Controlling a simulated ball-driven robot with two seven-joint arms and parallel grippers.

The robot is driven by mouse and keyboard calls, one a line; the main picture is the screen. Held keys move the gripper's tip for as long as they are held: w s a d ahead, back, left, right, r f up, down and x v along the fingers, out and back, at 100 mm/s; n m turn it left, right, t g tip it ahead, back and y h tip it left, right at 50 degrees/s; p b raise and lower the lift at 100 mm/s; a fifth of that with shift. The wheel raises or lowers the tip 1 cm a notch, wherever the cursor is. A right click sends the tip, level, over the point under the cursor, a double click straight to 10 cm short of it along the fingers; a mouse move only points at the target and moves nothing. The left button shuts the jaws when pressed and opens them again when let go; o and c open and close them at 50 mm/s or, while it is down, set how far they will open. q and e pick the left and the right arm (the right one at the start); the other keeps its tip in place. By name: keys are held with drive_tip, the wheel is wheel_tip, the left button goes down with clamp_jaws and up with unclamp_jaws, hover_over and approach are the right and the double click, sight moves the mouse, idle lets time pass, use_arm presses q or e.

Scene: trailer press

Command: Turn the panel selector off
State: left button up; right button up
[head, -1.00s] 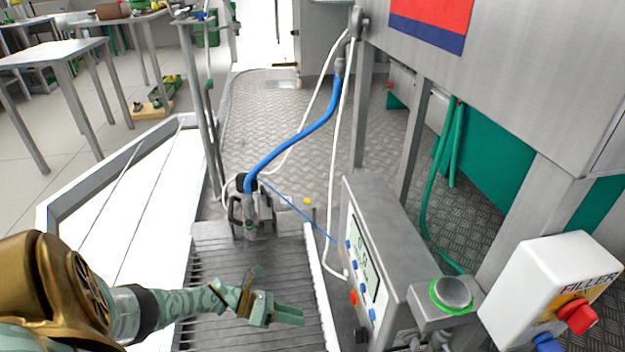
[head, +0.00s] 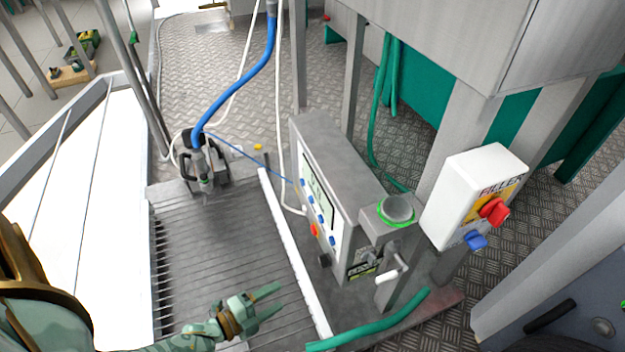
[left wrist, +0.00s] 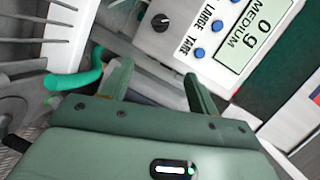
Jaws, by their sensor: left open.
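The grey control panel (head: 350,175) stands on the right of the slatted platform, with a display, several blue buttons and a red button (head: 314,230). A black selector knob (head: 324,261) sits low on its face. In the left wrist view the black knob (left wrist: 160,22) has a light pointer mark, beside blue buttons and a display (left wrist: 258,32) reading "0 g" and "MEDIUM". My left gripper (head: 281,298) is open and empty, to the left of and below the knob. Its fingers (left wrist: 158,72) point toward the panel, apart from the knob. My right gripper is not in view.
A white FILLER box (head: 475,195) with red and blue knobs is on the right. A green-ringed button (head: 396,209) tops the panel's side. A green hose (head: 370,330) lies at the front. A blue hose (head: 240,75) runs to a nozzle behind the platform. The slatted platform (head: 225,260) is mostly clear.

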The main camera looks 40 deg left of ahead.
use_arm(q)
drive_tip(key=a+n+y, duration=0.1)
drive_tip(key=n, duration=0.2)
drive_tip(key=n+b, duration=0.2)
drive_tip(key=b, duration=0.2)
approach(321, 263)
drive_tip(key=w, duration=0.2)
drive_tip(key=x, duration=0.2)
drive_tip(key=b+x, duration=0.1)
drive_tip(key=x, duration=0.1)
drive_tip(key=f+b+x, duration=0.1)
drive_tip(key=shift+w+d, duration=0.25)
drive_tip(key=shift+d, duration=0.1)
drive_tip(key=shift+w+r, duration=0.1)
drive_tip(key=shift+w, duration=0.35)
drive_tip(key=c, duration=1)
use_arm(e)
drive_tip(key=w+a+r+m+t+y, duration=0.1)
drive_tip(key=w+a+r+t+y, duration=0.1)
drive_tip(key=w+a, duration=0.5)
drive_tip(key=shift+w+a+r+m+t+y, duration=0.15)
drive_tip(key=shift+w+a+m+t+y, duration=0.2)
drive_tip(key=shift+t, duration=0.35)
